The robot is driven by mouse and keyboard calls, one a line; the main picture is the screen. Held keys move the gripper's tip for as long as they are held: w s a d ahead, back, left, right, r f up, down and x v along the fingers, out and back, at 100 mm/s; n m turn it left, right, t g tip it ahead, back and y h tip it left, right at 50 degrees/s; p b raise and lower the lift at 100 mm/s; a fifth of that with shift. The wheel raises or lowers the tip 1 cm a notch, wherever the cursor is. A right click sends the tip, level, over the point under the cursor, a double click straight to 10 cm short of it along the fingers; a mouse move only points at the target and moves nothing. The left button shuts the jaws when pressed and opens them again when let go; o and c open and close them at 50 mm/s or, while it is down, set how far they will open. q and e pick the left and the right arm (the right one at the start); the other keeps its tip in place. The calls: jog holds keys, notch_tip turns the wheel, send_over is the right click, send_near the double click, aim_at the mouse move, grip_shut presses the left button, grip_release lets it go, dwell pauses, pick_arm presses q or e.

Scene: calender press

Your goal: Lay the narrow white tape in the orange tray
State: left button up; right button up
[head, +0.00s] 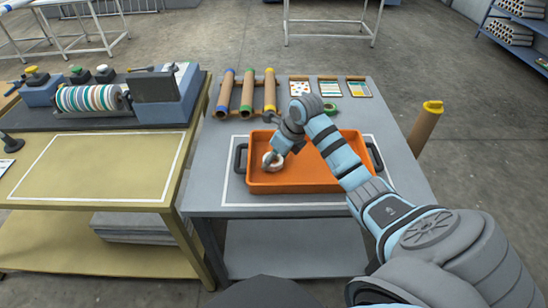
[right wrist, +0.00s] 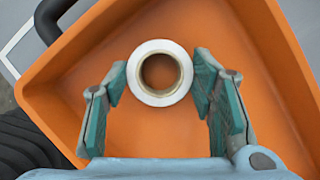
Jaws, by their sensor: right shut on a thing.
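The narrow white tape (head: 272,162) is a white ring with a tan core. It is inside the outline of the orange tray (head: 320,184), toward its left side. My right gripper (head: 275,154) reaches down over the tray and is shut on the tape. In the right wrist view the tape (right wrist: 160,95) sits between the two fingers, with the orange tray floor (right wrist: 160,135) behind it. I cannot tell whether the tape touches the floor. My left gripper is not in view.
The tray stands on a grey table (head: 210,168). Behind it are several brown tubes with coloured ends (head: 247,92), a green tape roll (head: 330,107) and small cards (head: 329,88). A yellow table with a roller press (head: 90,98) stands at left. A tall tube (head: 425,128) stands at right.

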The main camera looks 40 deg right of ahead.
jog(key=shift+f, duration=0.15)
jog(key=o, duration=1)
jog(key=shift+r, duration=0.4)
jog(key=p+v, duration=0.1)
jog(key=v, duration=1)
jog(key=shift+s+r+p, duration=0.3)
jog(key=shift+p, duration=0.1)
jog(key=shift+a, duration=0.1)
